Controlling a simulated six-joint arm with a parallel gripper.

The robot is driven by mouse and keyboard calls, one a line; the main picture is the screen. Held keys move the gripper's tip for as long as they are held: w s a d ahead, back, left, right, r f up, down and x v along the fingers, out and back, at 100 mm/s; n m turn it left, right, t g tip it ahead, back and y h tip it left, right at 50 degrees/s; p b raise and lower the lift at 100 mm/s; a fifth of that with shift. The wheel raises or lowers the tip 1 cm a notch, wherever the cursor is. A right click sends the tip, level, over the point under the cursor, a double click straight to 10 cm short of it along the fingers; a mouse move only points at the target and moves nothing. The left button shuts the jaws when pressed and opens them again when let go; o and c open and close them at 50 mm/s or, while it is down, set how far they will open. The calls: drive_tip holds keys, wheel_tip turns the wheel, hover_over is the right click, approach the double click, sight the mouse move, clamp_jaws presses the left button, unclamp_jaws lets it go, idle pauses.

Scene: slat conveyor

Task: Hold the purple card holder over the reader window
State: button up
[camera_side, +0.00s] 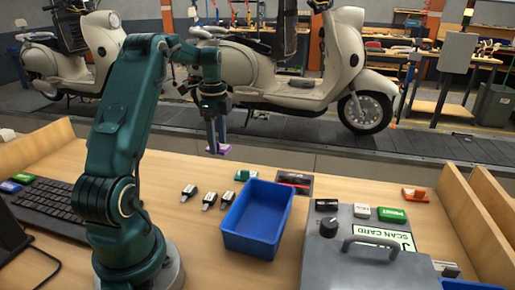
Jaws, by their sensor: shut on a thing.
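The purple card holder (223,150) is small in the side view and sits between the fingertips of my gripper (216,145). My gripper points down and is shut on it. The holder appears raised above the table's far edge, but its exact height is hard to tell. A dark framed panel with a red strip (295,182), which looks like the reader window, lies flat to the right and nearer than the holder, behind the blue bin. The holder is apart from this panel, not over it.
A blue bin (238,238) stands mid-table. A grey box (345,262) with a handle and a "SCAN CARD" label stands right. An orange piece (415,195) lies behind it. A keyboard (52,207) is left.

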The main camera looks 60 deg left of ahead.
wheel_tip(320, 180, up, 2)
drive_tip(key=shift+r, duration=0.1)
drive_tip(key=w+d+f+m, duration=0.1)
drive_tip(key=w+d+m, duration=0.2)
drive_tip(key=w+d, duration=0.1)
drive_tip(key=w+d+f+m, duration=0.2)
drive_tip(key=w+d+m, duration=0.1)
drive_tip(key=d, duration=0.3)
drive_tip(key=w+d+f+m, duration=0.1)
drive_tip(key=w+d+m, duration=0.1)
drive_tip(key=w+d, duration=0.3)
drive_tip(key=shift+w+d+f+m, duration=0.1)
drive_tip(key=shift+f+m, duration=0.15)
drive_tip(key=shift+m, duration=0.15)
drive_tip(key=shift+d+f, duration=0.35)
drive_tip(key=shift+d, duration=0.1)
drive_tip(key=shift+f, duration=1.45)
drive_tip(key=shift+r, duration=0.1)
drive_tip(key=shift+r, duration=2.95)
drive_tip(key=shift+a, duration=0.1)
